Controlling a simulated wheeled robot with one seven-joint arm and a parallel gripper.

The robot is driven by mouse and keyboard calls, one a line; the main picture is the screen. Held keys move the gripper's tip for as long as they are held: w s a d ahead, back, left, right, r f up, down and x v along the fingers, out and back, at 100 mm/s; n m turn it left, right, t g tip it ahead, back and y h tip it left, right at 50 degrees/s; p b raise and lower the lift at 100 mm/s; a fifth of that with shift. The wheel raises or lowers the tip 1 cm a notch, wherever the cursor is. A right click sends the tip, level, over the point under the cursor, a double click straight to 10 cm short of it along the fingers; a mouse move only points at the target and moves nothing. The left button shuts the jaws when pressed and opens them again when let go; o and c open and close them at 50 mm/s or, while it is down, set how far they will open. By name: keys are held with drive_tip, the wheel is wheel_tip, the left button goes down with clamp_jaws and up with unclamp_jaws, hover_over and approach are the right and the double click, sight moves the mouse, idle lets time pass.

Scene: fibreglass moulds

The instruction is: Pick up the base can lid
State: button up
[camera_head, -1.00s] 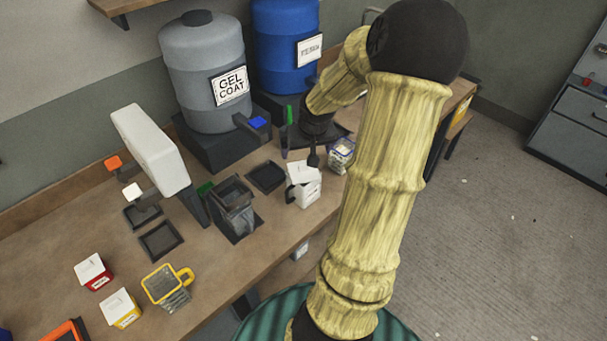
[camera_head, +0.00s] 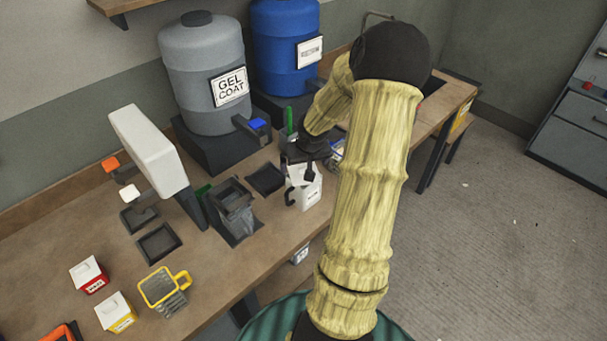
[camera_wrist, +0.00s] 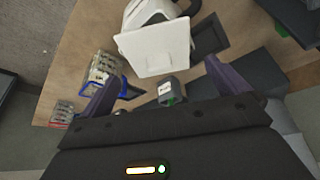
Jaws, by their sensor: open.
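A white can (camera_head: 305,193) with a dark handle stands near the front edge of the workbench; I take it for the base can. Its square white lid (camera_wrist: 154,46) shows large in the wrist view, above the white can body (camera_wrist: 148,12). In the head view the lid is partly hidden by my gripper (camera_head: 309,172), which is over the can. In the wrist view my gripper (camera_wrist: 163,72) is open, with dark purple fingers at left and right. The lid lies just beyond and between the fingertips, and I see no contact.
A grey gel coat drum (camera_head: 205,75) and a blue drum (camera_head: 285,45) stand behind. A dark cup (camera_head: 234,208) stands left of the can. A blue-rimmed container (camera_wrist: 103,70) is near my left finger.

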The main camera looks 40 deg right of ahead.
sight(304, 167)
drive_tip(key=x, duration=0.3)
drive_tip(key=shift+f, duration=0.1)
idle(0.3)
drive_tip(key=c, duration=1)
wheel_tip(304, 167, up, 10)
drive_tip(key=shift+r+p, duration=0.1)
drive_tip(key=shift+p, duration=1.1)
